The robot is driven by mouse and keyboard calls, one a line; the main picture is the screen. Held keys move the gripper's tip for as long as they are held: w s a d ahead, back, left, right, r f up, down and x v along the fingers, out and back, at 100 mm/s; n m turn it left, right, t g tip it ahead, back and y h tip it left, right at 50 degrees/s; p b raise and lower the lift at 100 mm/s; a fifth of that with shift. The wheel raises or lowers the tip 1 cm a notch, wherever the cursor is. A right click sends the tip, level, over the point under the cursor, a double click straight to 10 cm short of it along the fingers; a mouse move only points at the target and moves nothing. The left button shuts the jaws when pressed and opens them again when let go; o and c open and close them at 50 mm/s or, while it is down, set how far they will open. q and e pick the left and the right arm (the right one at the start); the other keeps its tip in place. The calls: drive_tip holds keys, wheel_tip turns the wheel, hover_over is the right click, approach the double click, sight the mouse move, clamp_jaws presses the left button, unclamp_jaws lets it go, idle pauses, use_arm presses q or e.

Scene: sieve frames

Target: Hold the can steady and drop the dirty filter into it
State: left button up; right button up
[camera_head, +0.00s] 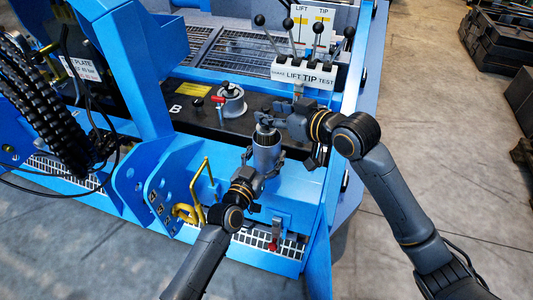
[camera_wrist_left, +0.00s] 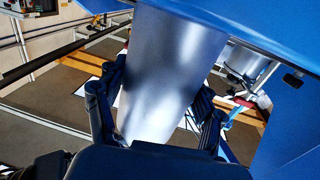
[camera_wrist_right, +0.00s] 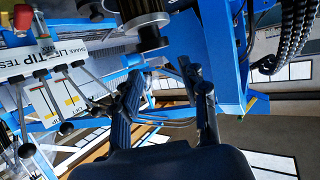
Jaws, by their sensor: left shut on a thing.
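The silver can (camera_head: 267,157) stands about upright in the lower part of the machine. My left gripper (camera_head: 257,180) is shut on its side. In the left wrist view the can's smooth wall (camera_wrist_left: 165,75) fills the space between the fingers. The dark ribbed filter (camera_head: 265,131) with a knob on top shows at the can's mouth; how deep it sits is hidden. It also shows at the top of the right wrist view (camera_wrist_right: 143,12). My right gripper (camera_head: 280,118) is open, beside and slightly above the filter's knob, with nothing between its fingers.
A round silver housing (camera_head: 232,102) with a red lever sits on the dark block behind the can. A lever panel (camera_head: 303,74) stands close behind my right gripper. A yellow handle (camera_head: 203,180) and blue plates rise left of the can. Black hoses hang at far left.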

drive_tip(key=shift+o, duration=0.7)
drive_tip(key=v, duration=1.2)
use_arm(q)
drive_tip(key=o, duration=1.9)
